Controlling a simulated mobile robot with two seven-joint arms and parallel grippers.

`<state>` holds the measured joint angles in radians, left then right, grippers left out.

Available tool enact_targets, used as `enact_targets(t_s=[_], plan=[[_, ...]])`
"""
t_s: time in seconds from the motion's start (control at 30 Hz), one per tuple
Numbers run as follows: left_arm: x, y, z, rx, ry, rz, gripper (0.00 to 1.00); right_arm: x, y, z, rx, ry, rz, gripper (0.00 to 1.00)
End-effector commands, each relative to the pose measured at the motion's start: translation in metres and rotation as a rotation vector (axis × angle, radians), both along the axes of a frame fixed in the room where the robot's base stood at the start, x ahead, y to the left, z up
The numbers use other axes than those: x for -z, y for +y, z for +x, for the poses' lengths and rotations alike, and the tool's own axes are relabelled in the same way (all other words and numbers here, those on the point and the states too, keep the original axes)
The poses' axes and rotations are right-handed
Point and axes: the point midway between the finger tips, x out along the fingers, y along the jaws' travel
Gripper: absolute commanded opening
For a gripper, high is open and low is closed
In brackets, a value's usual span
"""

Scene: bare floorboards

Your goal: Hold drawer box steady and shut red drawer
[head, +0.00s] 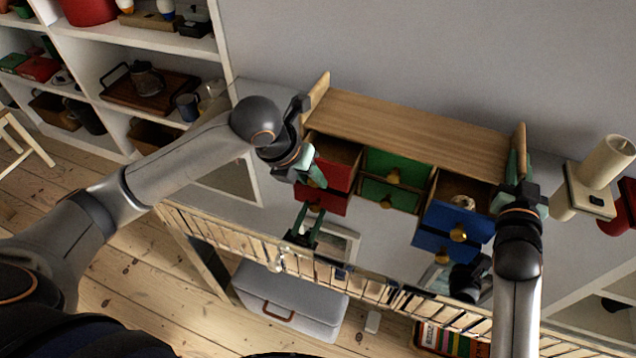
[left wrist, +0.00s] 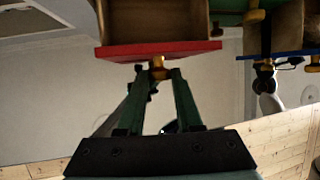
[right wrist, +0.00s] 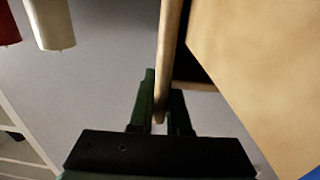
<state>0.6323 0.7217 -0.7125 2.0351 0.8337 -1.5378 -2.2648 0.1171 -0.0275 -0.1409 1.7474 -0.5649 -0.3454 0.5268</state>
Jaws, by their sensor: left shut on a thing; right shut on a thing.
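The wooden drawer box (head: 420,122) stands against the wall. Its red drawer (head: 333,173) on the left is pulled partly out, its inside showing. My left gripper (head: 312,178) is shut on that drawer's yellow knob; the left wrist view shows the knob (left wrist: 158,69) between the fingertips, under the red front (left wrist: 158,50). My right gripper (head: 517,168) is shut on the box's right side panel (head: 519,140); the right wrist view shows the panel's edge (right wrist: 168,60) between the fingers.
The blue drawer (head: 460,220) is also open, with a small pale thing inside. The green drawer (head: 398,165) sits in the middle, closed. A cream cylinder (head: 607,160) stands right of my right gripper. Shelves (head: 150,45) are at left.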

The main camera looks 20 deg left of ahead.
Motion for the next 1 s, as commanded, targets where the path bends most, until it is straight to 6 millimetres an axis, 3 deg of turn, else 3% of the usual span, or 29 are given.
enact_targets(t_s=[0.1, 0.33, 0.5, 0.8, 0.83, 1.0], plan=[[-0.001, 0.0, 0.027, -0.006, -0.003, 0.0, 0.0, -0.001, 0.0, 0.0, 0.001, -0.001, 0.0, 0.0], [-0.001, -0.002, 0.064, -0.004, -0.002, -0.002, 0.0, -0.001, 0.0, 0.0, 0.0, -0.001, 0.0, 0.0], [-0.001, -0.003, 0.075, -0.003, -0.003, 0.0, 0.0, -0.001, 0.0, 0.0, 0.0, -0.001, 0.0, 0.0], [-0.001, -0.002, 0.076, -0.005, -0.005, 0.001, 0.0, -0.001, 0.001, 0.0, -0.002, -0.002, 0.001, 0.0], [-0.001, -0.002, 0.076, -0.006, -0.005, 0.0, 0.36, -0.001, 0.001, 0.0, -0.003, -0.002, 0.001, 0.0], [-0.001, -0.002, 0.075, -0.004, -0.003, 0.001, 0.56, -0.001, 0.001, 0.0, -0.003, -0.002, 0.001, 0.0]])
